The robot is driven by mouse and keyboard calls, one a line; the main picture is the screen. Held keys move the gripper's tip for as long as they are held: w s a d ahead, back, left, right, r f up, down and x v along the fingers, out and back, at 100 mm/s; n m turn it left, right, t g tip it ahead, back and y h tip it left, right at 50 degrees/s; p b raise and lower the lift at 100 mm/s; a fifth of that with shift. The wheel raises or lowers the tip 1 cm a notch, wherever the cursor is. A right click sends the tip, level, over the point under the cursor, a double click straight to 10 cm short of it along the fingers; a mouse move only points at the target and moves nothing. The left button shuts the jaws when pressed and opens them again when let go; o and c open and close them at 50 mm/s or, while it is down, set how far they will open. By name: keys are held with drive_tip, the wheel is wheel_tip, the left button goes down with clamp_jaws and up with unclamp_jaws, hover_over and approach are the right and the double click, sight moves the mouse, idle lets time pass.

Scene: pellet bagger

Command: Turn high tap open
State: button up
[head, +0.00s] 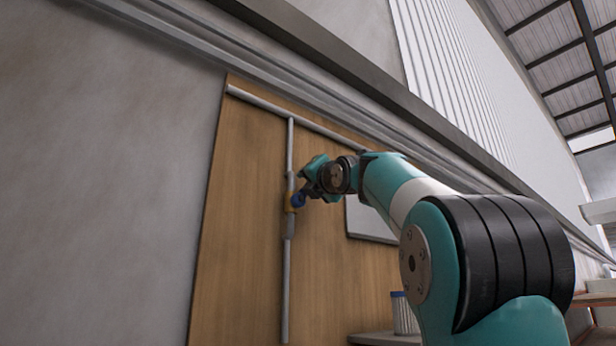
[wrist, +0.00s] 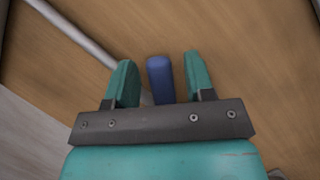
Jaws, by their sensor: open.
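The high tap sits on a vertical grey pipe (head: 287,260) on a wooden panel. In the wrist view the blue handle (wrist: 160,80) stands between the two teal fingers of my gripper (wrist: 160,82). The fingers are open, with a gap visible on each side of the handle. The tap body is hidden in the wrist view.
The wooden panel (head: 250,180) is fixed to a grey wall. A horizontal pipe (head: 320,127) runs along its top. A whitish board (head: 369,222) hangs to the right behind my arm. A striped container (head: 404,315) stands on a ledge (head: 375,339) below.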

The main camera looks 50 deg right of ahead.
drive_tip(key=shift+d, duration=0.1)
drive_tip(key=shift+s, duration=0.1)
drive_tip(key=shift+c, duration=0.8)
clamp_jaws()
drive_tip(key=shift+a+n+t+y+b, duration=0.25)
drive_tip(key=shift+n+t+y+b, duration=0.05)
drive_tip(key=shift+n+b, duration=0.5)
drive_tip(key=shift+a+r, duration=0.1)
drive_tip(key=shift+r, duration=0.1)
drive_tip(key=shift+o, duration=0.8)
unclamp_jaws()
drive_tip(key=shift+r, duration=0.1)
drive_tip(key=shift+a+n, duration=0.1)
drive_tip(key=shift+n, duration=0.2)
